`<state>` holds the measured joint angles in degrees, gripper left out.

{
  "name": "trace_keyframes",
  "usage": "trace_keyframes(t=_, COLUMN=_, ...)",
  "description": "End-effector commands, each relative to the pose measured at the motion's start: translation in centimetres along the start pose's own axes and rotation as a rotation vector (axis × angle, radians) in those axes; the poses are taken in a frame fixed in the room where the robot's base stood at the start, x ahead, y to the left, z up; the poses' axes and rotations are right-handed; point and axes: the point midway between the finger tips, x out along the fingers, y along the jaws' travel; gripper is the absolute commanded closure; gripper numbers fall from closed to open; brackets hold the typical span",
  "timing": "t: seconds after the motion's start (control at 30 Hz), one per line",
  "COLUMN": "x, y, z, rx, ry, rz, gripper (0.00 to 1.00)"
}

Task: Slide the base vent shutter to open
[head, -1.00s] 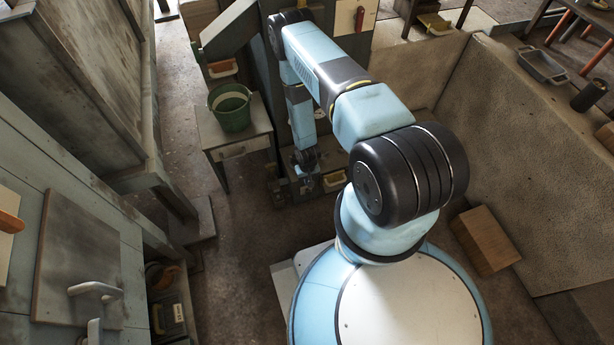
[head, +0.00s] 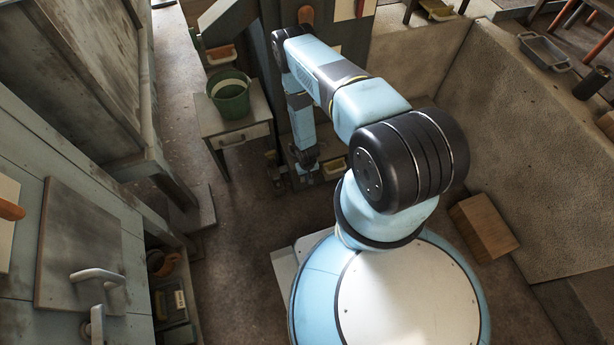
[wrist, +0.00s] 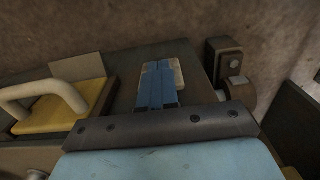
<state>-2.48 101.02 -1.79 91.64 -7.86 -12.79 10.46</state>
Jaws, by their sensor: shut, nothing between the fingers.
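My gripper (wrist: 157,88) shows in the wrist view with its blue fingers shut together and nothing visible held between them. A small pale block (wrist: 178,72) lies right behind the fingertips on a dark surface; I cannot tell whether they touch it. A yellow panel (wrist: 80,112) with a pale looped handle (wrist: 45,92) is to the left of the fingers, apart from them. In the head view my gripper (head: 307,172) is low at the foot of the dark cabinet, beside a small yellow part (head: 335,168). I cannot tell for sure which part is the vent shutter.
A dark bracket with a round knob (wrist: 235,75) stands right of the fingers. A green bucket (head: 231,97) sits on a small table (head: 238,130) left of my arm. A cardboard-coloured block (head: 483,227) lies on the floor at right. Floor left of my base is open.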

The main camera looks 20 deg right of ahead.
Motion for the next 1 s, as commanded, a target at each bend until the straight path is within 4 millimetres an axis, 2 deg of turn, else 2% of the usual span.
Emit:
trace_keyframes(t=0.17, x=0.4, y=0.0, z=0.0, rx=0.000, ry=0.000, rz=0.000, gripper=1.00)
trace_keyframes(t=0.47, x=2.8, y=0.0, z=0.0, rx=0.001, ry=0.000, rz=0.000, gripper=1.00)
trace_keyframes(t=0.83, x=3.0, y=0.0, z=0.0, rx=0.000, ry=-0.005, rz=-0.001, gripper=1.00)
trace_keyframes(t=1.0, x=1.6, y=0.0, z=0.0, rx=0.000, ry=-0.002, rz=0.000, gripper=1.00)
